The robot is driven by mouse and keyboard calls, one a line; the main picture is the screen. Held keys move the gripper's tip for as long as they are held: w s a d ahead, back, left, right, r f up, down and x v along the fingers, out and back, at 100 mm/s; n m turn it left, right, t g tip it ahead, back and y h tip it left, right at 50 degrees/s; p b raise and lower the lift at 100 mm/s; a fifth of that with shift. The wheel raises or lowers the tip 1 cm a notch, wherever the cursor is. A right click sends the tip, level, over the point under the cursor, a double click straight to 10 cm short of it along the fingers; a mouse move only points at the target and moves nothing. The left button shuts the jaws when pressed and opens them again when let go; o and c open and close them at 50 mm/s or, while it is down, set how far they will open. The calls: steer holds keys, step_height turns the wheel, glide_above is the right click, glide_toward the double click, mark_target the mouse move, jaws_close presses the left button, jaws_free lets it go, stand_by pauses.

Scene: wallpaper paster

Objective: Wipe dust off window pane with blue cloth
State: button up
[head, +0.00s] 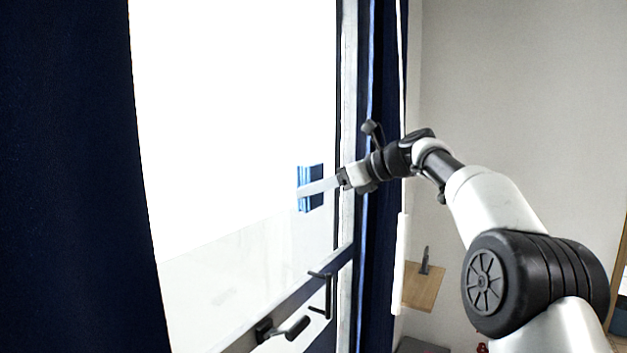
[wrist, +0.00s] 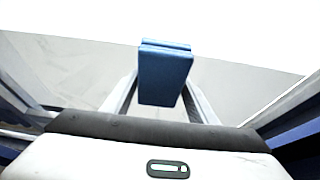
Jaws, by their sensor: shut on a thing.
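The blue cloth (head: 311,173), folded into a small upright block, is at the right part of the window pane (head: 235,110). My gripper (head: 308,188) is shut on the cloth, reaching in from the right. In the wrist view the cloth (wrist: 166,78) sits between the two fingers of my gripper (wrist: 162,92), its far end toward the pane. I cannot tell whether the cloth touches the glass. The upper pane is glaring white. A greyish hazy band (head: 240,275) covers its lower part, perhaps dust.
A dark blue curtain (head: 70,180) hangs at the left, and another (head: 378,260) stands right of the window frame (head: 347,130). Black window handles (head: 328,295) stick out below the pane. A small wooden surface (head: 424,290) lies lower right by the bare wall (head: 530,90).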

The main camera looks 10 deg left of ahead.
steer(key=p, duration=0.1)
steer(key=w, duration=0.1)
steer(key=p, duration=0.1)
steer(key=shift+w+d+r+p, duration=0.25)
steer(key=shift+p, duration=0.05)
steer(key=shift+w+d+f, duration=0.1)
steer(key=shift+w+f, duration=0.15)
steer(key=s+d, duration=0.2)
steer(key=d, duration=0.4)
steer(key=shift+d, duration=0.4)
steer(key=o, duration=0.3)
steer(key=c, duration=0.3)
